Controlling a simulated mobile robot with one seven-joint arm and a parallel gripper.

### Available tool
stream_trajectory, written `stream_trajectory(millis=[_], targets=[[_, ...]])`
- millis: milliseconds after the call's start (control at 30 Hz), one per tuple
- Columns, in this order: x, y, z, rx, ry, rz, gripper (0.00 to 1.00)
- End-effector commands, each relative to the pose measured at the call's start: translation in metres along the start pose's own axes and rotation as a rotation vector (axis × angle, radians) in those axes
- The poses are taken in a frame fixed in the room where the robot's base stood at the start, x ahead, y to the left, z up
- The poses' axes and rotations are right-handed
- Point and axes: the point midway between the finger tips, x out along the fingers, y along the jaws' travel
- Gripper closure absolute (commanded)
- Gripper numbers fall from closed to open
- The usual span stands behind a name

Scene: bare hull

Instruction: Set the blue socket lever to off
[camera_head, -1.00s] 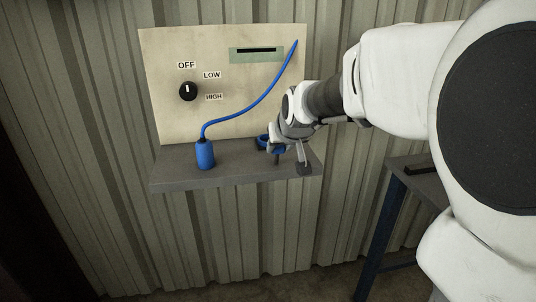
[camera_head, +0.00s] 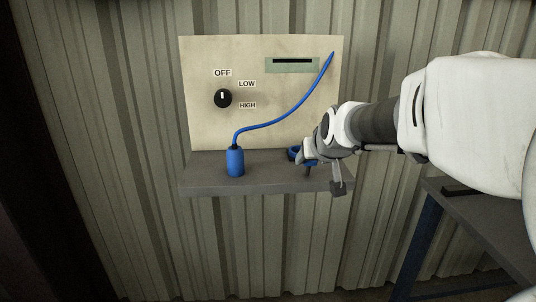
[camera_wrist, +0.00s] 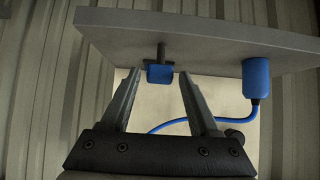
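The blue socket (camera_head: 294,154) is on the grey shelf, at its right part, and is partly hidden by my gripper in the head view. A dark lever with a blue end shows there, and in the wrist view the blue piece (camera_wrist: 160,74) with its dark stem lies between my fingertips. My gripper (camera_head: 320,172) is at the shelf's front right. In the wrist view my gripper (camera_wrist: 160,82) has its two fingers apart, with visible gaps on both sides of the blue piece. I cannot tell the lever's set position.
A blue plug (camera_head: 235,162) stands on the grey shelf (camera_head: 265,188), its cord running to the beige panel (camera_head: 290,110). The panel has a black knob (camera_head: 223,98) with OFF, LOW and HIGH labels. A dark table (camera_head: 480,215) stands at right before the corrugated wall.

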Motion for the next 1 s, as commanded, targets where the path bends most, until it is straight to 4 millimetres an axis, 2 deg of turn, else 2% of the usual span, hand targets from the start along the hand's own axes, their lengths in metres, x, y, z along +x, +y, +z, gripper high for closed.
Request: stream_trajectory(millis=[333,467,667,1000], targets=[[0.0,0.0,0.0,0.0,-0.001,0.0,0.28],[-0.008,0.0,-0.001,-0.001,0.0,0.0,0.28],[-0.039,0.0,-0.002,0.0,0.003,0.0,0.28],[-0.106,0.0,-0.002,0.0,0.004,0.0,0.28]])
